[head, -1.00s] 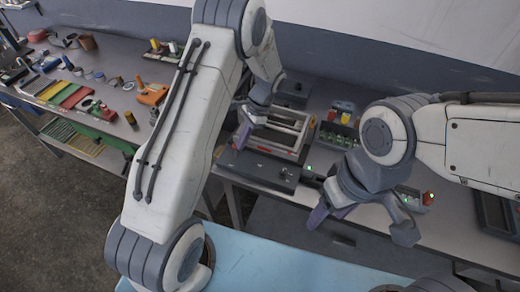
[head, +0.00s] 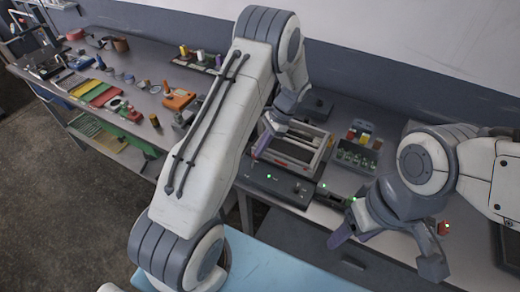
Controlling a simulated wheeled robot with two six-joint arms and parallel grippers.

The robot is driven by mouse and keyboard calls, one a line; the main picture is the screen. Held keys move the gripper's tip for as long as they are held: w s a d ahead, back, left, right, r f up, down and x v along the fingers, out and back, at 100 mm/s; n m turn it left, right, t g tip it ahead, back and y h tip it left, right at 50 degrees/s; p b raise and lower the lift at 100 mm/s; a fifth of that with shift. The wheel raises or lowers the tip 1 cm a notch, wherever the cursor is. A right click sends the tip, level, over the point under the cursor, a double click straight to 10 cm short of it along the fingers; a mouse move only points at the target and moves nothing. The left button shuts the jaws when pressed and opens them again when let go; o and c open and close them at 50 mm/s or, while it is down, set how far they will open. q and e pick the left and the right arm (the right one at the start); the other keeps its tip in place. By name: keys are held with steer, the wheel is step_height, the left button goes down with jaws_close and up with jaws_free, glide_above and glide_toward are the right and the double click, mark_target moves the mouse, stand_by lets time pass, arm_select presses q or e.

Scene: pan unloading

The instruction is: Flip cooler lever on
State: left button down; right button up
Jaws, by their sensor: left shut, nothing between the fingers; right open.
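A dark flat unit (head: 272,183) with a small green light stands on the bench near the middle. Small knobs or a lever show on its front panel, too small to tell which is the cooler lever. A light, open rack-like frame (head: 302,146) with red parts sits on the unit. My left gripper (head: 260,151) is shut and empty, with its purple fingertip at the left side of the frame; I cannot tell whether it touches.
A control box (head: 357,156) with colored parts on top stands right of the frame. A left bench (head: 135,92) holds colored strips, spools and an orange tool (head: 178,99). A pale blue surface (head: 262,268) is closest to me.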

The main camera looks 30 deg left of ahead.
arm_select(q)
steer(key=w+d+r+b, duration=0.1)
steer(key=d+r, duration=0.4)
steer(key=r, duration=0.5)
steer(key=shift+w+d+b, duration=0.3)
steer(key=shift+w+b, duration=0.05)
steer(key=shift+w, duration=0.4)
steer(key=shift+r, duration=0.1)
